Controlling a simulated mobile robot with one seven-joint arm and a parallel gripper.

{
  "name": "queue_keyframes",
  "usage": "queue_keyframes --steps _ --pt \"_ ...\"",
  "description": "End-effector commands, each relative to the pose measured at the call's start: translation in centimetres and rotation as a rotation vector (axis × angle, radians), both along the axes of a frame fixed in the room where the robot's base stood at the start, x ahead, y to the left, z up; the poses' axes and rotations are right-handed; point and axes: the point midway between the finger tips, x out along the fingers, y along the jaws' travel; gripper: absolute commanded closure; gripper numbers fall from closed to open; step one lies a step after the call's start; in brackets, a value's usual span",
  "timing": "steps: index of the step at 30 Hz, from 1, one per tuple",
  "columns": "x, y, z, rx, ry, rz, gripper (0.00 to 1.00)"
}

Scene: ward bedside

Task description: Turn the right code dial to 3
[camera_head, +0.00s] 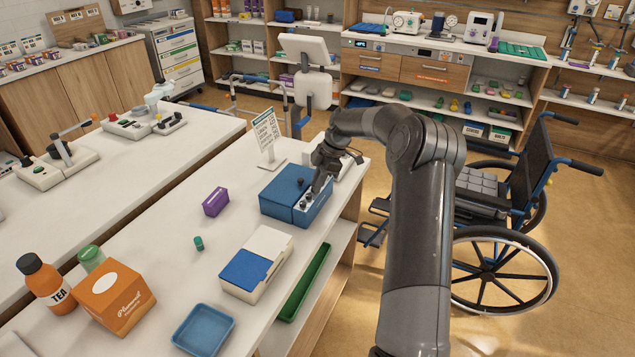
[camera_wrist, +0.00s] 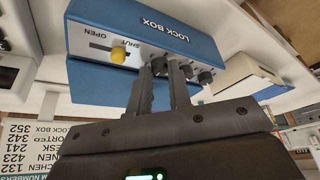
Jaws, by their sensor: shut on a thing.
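The blue lock box (camera_head: 283,197) stands near the right edge of the white table, and it also fills the top of the wrist view (camera_wrist: 150,30), where it appears upside down. Its panel has a yellow knob (camera_wrist: 118,55) beside the SHUT and OPEN marks and a row of dark dials. My gripper (camera_wrist: 165,68) is shut on the code dial (camera_wrist: 158,66) nearest the yellow knob, the right one when the lettering is read upright. Two other dials (camera_wrist: 206,76) show beside the fingers. The dial numbers are too small to read. In the head view my gripper (camera_head: 313,194) partly hides the panel.
A number sign (camera_head: 265,131) stands behind the box. A purple box (camera_head: 215,202), a green cap (camera_head: 199,243), a white and blue case (camera_head: 257,262) and a blue tray (camera_head: 203,330) lie on the table. A wheelchair (camera_head: 492,200) stands on the floor at right.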

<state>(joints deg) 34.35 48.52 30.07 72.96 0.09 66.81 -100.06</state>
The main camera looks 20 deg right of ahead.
Motion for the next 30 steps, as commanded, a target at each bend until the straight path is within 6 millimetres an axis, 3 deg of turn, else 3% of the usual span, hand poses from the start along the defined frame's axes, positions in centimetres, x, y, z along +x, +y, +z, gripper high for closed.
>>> queue_keyframes --steps 8,30 --pt "-0.26 0.00 0.07 -0.001 -0.001 -0.173 1.00" --pt "-0.79 0.46 0.11 -0.002 -0.004 -0.872 1.00"
